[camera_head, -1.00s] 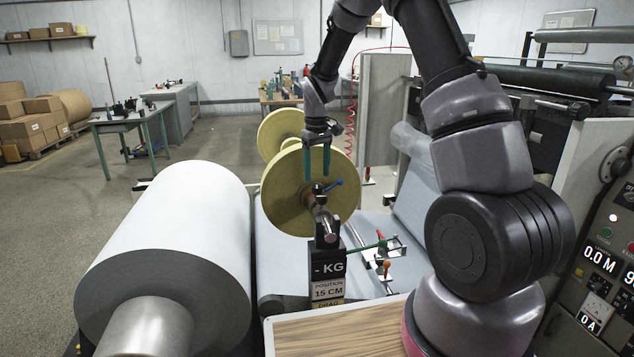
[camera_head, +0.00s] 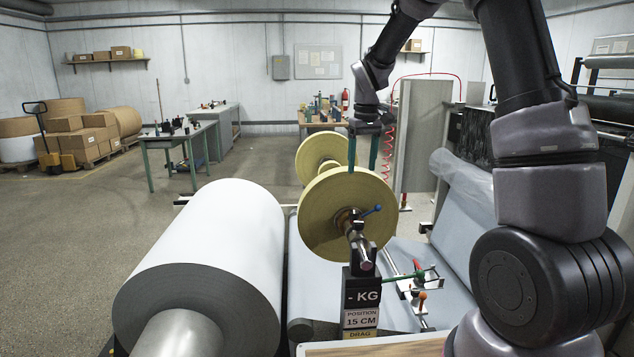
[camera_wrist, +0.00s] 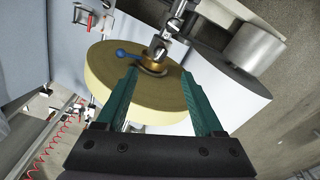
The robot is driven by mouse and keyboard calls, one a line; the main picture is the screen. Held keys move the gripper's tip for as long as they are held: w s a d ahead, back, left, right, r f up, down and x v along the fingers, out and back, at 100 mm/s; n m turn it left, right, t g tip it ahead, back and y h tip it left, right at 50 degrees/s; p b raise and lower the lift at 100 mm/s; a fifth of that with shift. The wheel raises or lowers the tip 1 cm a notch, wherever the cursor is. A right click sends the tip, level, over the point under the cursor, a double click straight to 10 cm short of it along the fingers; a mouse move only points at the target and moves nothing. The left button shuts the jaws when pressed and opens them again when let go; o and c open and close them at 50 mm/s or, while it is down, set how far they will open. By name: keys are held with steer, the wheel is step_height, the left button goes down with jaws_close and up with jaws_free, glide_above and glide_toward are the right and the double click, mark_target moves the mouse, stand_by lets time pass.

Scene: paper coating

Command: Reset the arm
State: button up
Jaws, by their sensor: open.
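My gripper (camera_head: 363,170) is in the upper middle of the head view. Its two green fingers point down and stand apart, with nothing visible between them. The fingertips overlap the top of the near yellow roll (camera_head: 330,215) in this view; I cannot tell whether they touch it. The wrist view shows the open fingers (camera_wrist: 160,75) with the yellow roll (camera_wrist: 150,108) beyond and between them. A blue-handled lever (camera_head: 372,210) sits at the roll's hub on a metal shaft (camera_head: 360,247). My arm reaches in from the right side.
A large white roll (camera_head: 205,240) stands at the left. A second yellow disc (camera_head: 318,150) is behind the near one. Open floor lies at the left, before green tables (camera_head: 180,135).

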steer(key=s+d+r+m+t+y, duration=0.1)
steer(key=s+d+r+m+t, duration=0.25)
steer(key=s+r, duration=1)
steer(key=s+d+r+m+t, duration=0.1)
steer(key=s+m, duration=0.1)
steer(key=s, duration=0.5)
steer(key=s+d+m+t, duration=0.1)
steer(key=s+m+t, duration=0.1)
steer(key=s, duration=0.5)
steer(key=shift+r+y, duration=0.3)
steer(key=shift+r, duration=0.1)
